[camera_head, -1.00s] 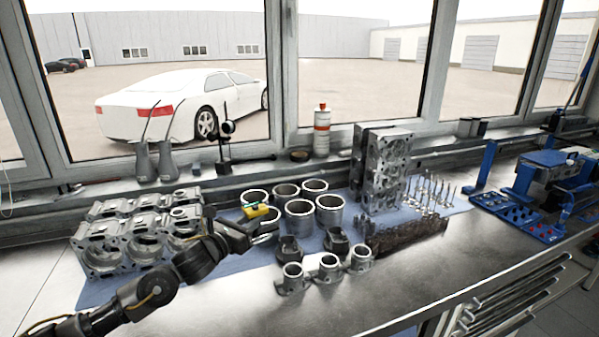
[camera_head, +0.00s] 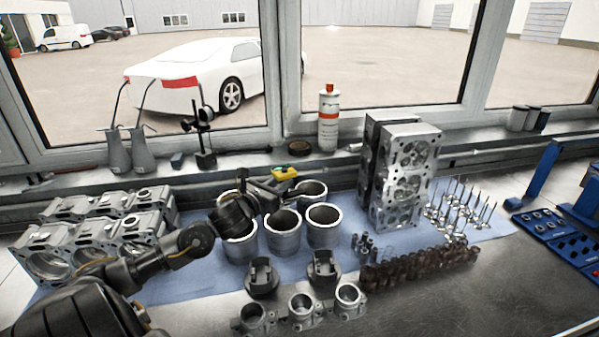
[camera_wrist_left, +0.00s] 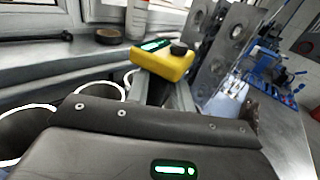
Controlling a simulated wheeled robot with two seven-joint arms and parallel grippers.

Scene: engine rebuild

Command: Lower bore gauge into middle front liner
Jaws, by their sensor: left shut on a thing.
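The bore gauge (camera_head: 285,174) shows as a yellow head with a green display. My left gripper (camera_head: 288,188) is shut on it, above the liners. In the left wrist view the yellow gauge head (camera_wrist_left: 163,61) stands above the fingers (camera_wrist_left: 166,97), tilted in the picture. The gauge's lower stem is hidden, so I cannot tell whether it is inside a liner. The middle front liner (camera_head: 283,240) stands upright, just below and in front of my gripper. The left front liner (camera_head: 240,246) and right front liner (camera_head: 323,232) stand beside it. My right gripper is out of view.
A back liner (camera_head: 313,193) stands close behind; my arm covers others. An engine block (camera_head: 92,236) lies left and upright cylinder heads (camera_head: 405,178) stand right. Pistons (camera_head: 262,278) and smaller ringed parts (camera_head: 302,306) sit in front. Valves and springs (camera_head: 420,267) lie right.

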